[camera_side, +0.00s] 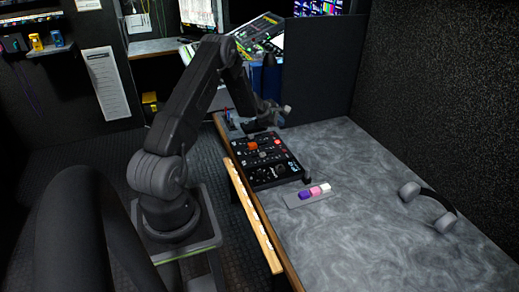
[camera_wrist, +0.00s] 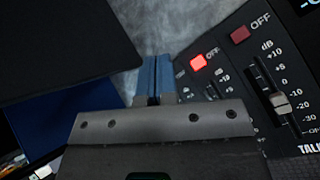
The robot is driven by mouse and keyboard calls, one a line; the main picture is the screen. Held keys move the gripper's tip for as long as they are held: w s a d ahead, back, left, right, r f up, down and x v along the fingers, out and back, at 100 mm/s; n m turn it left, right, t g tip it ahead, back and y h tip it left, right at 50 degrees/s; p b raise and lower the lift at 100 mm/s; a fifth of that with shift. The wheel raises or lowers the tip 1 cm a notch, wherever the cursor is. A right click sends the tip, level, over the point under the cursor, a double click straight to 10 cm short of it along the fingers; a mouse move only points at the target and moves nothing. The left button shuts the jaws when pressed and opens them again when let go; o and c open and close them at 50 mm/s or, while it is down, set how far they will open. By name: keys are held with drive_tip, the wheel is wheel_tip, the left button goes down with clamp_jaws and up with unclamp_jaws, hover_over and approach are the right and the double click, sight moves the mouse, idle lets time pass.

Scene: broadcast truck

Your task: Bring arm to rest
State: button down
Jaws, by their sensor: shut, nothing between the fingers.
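My gripper (camera_side: 268,120) is at the far end of the control panel in the side view, low over the grey desk (camera_side: 345,170). In the wrist view my gripper (camera_wrist: 155,62) shows two narrow blue fingers pressed together with nothing between them. The control panel (camera_side: 268,175) lies on the desk; in the wrist view the panel (camera_wrist: 228,68) is right of the fingers, with a lit red OFF button (camera_wrist: 198,62) and a fader (camera_wrist: 280,102). Whether the fingers touch anything is too small to tell.
Headphones (camera_side: 430,200) rest at the desk's right. A dark partition (camera_side: 318,65) stands behind the gripper. A chair (camera_side: 75,230) is at front left. The desk's near part is clear.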

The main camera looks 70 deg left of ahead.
idle(0.4)
drive_tip(key=w+d+r+m+h, duration=0.1)
drive_tip(key=w+d+r+m, duration=0.2)
drive_tip(key=d+r, duration=0.35)
drive_tip(key=w+d+r+m+h, duration=0.2)
drive_tip(key=d+r+m, duration=0.2)
drive_tip(key=d+r, duration=0.25)
drive_tip(key=s+d+r+m+g+h, duration=0.1)
drive_tip(key=s+d+r+m+h, duration=0.15)
drive_tip(key=d+r+m, duration=0.75)
drive_tip(key=s+d+r+m+g+y, duration=0.1)
drive_tip(key=s+d+r+m, duration=0.15)
drive_tip(key=s+d, duration=0.5)
drive_tip(key=s+d+r+m+g, duration=0.15)
drive_tip(key=s+d+r, duration=0.3)
drive_tip(key=d, duration=0.65)
drive_tip(key=s+d+f+m+y, duration=0.1)
drive_tip(key=s+m, duration=0.2)
drive_tip(key=s, duration=0.4)
drive_tip(key=s+d+f+m+y, duration=0.1)
drive_tip(key=s+d+m+y, duration=0.1)
drive_tip(key=s+m, duration=0.2)
drive_tip(key=s, duration=0.3)
drive_tip(key=shift+s, duration=0.4)
